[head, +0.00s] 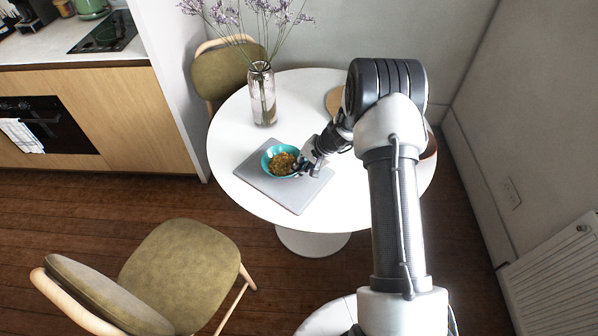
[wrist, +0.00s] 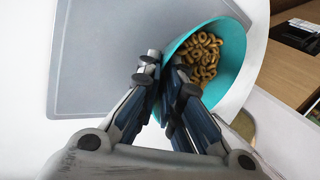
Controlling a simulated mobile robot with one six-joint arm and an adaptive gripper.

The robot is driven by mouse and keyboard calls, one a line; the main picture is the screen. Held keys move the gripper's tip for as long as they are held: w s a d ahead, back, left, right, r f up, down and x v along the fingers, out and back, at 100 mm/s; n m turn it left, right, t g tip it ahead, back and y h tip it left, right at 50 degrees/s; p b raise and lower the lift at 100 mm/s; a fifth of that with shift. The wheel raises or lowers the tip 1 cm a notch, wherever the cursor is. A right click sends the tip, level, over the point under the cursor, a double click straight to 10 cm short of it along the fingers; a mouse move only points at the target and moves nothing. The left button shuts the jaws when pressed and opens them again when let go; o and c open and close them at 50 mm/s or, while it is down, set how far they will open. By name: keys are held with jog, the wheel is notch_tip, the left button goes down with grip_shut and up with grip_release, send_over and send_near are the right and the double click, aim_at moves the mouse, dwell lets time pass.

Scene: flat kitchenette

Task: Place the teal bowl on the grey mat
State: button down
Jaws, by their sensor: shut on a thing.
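The teal bowl (head: 267,158) holds brown ring-shaped pieces and appears over the grey mat (head: 296,198) on the round white table in the head view. My gripper (head: 300,170) is at the bowl's right side, shut on its rim. In the wrist view the fingers of my gripper (wrist: 162,75) pinch the wall of the teal bowl (wrist: 236,85), one finger inside and one outside. The grey mat (wrist: 100,60) shows to the left of the bowl there. I cannot tell whether the bowl touches the mat.
A glass vase (head: 262,95) with purple flowers stands behind the mat on the white table (head: 228,125). A round brown board (head: 334,101) lies at the back, partly behind my arm. Chairs stand at the front left (head: 185,265) and back left (head: 225,72).

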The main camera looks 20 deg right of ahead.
jog(key=shift+f, duration=0.7)
jog(key=shift+f, duration=0.1)
jog(key=c, duration=1.8)
grip_release()
